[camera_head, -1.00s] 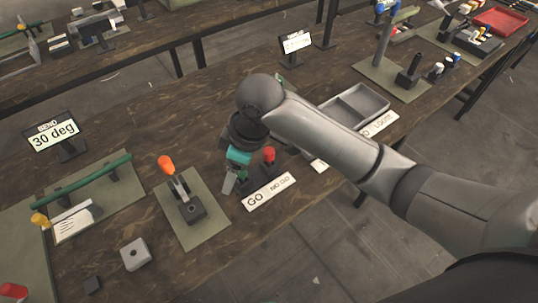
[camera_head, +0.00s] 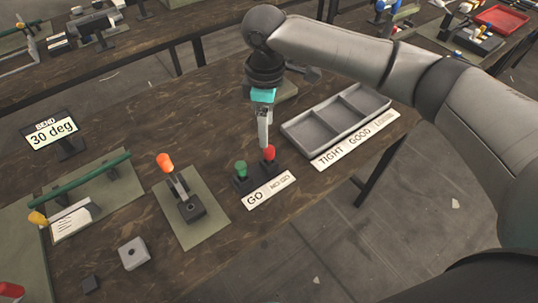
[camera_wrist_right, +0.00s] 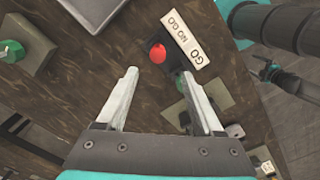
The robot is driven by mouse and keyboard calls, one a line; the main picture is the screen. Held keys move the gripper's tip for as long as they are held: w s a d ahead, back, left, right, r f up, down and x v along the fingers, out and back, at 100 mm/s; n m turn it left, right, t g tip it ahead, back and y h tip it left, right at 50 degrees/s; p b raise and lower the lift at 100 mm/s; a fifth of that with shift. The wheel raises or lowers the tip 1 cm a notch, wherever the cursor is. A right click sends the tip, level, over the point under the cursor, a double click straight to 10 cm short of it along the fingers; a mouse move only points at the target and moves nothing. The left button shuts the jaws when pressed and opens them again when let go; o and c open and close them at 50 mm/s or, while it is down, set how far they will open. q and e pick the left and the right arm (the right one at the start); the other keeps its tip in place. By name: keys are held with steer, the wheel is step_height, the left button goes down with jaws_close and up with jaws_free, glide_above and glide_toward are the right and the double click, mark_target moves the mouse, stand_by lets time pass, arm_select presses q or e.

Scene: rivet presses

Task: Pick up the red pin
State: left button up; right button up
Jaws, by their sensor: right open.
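The red pin (camera_head: 269,152) stands upright in a small dark holder (camera_head: 254,179) behind the GO / NO GO label. A green pin (camera_head: 240,169) stands beside it, to its left. My right gripper (camera_head: 264,142) is just behind and above the red pin in the head view, pointing down. In the right wrist view, the red pin's round top (camera_wrist_right: 158,53) shows beyond the two spread fingertips, roughly centred between them. The jaws (camera_wrist_right: 160,76) are open, with nothing between them. My left gripper is not in view.
The GO / NO GO label (camera_head: 268,190) lies in front of the holder. A grey three-compartment tray (camera_head: 318,152) with a TIGHT / GOOD / LOOSE label is to the right. An orange-handled press (camera_head: 180,190) stands on a mat to the left. Bare tabletop lies behind the press.

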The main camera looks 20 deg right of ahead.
mark_target(269, 148)
step_height(269, 148, down, 4)
steer(key=shift+f, duration=0.15)
steer(key=f, duration=0.1)
steer(key=f+b, duration=0.1)
steer(key=f, duration=0.3)
steer(key=shift+d+f+b, duration=0.1)
steer(key=shift+d+b, duration=0.2)
steer(key=shift+d, duration=0.05)
jaws_close()
stand_by(0.3)
